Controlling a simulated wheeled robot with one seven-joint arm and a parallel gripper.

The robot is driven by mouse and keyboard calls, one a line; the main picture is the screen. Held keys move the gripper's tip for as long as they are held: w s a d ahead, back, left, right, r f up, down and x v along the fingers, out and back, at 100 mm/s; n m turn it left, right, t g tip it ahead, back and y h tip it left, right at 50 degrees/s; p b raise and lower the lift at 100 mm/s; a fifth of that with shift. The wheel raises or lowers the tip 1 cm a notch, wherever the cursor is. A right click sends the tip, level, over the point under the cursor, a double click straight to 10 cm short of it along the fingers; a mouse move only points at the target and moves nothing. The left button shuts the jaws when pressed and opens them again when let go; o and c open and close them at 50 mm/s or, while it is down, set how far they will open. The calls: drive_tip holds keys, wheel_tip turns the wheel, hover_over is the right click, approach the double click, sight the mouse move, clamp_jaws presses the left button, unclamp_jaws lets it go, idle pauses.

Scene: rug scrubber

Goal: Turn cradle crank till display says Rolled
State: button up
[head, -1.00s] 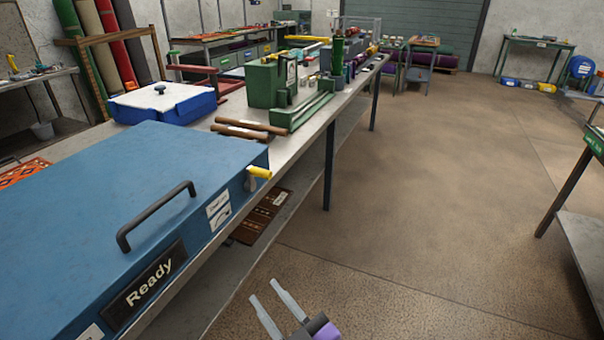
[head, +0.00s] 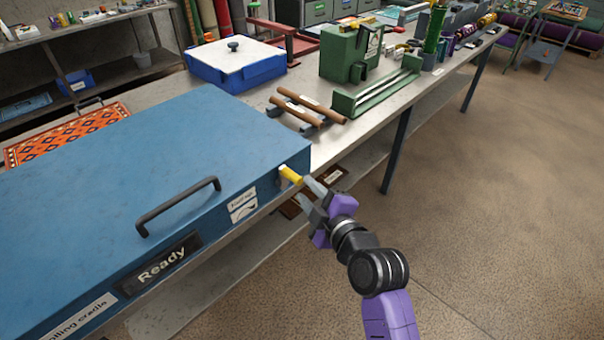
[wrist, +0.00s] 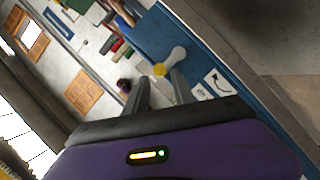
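The blue rolling cradle (head: 120,165) lies on the bench at the left, with a black handle on its lid. Its display (head: 160,262) reads "Ready". The crank's yellow knob (head: 290,175) sticks out from the front face near the right end. My gripper (head: 302,189) is just right of the knob, with its two fingers apart and nothing held. In the wrist view the yellow knob (wrist: 160,70) and its pale crank arm (wrist: 177,54) show just beyond the gap between the fingertips. I cannot tell whether a finger touches the knob.
Brown rods (head: 305,108), a green machine (head: 350,52) and a blue box with a white lid (head: 235,62) stand behind the cradle. A patterned rug (head: 65,133) lies at the cradle's far left. The floor (head: 500,200) to the right is clear.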

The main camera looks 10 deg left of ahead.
sight(294, 177)
drive_tip(key=shift+p+x, duration=0.4)
drive_tip(key=shift+x, duration=3.35)
drive_tip(key=shift+a, duration=0.1)
clamp_jaws()
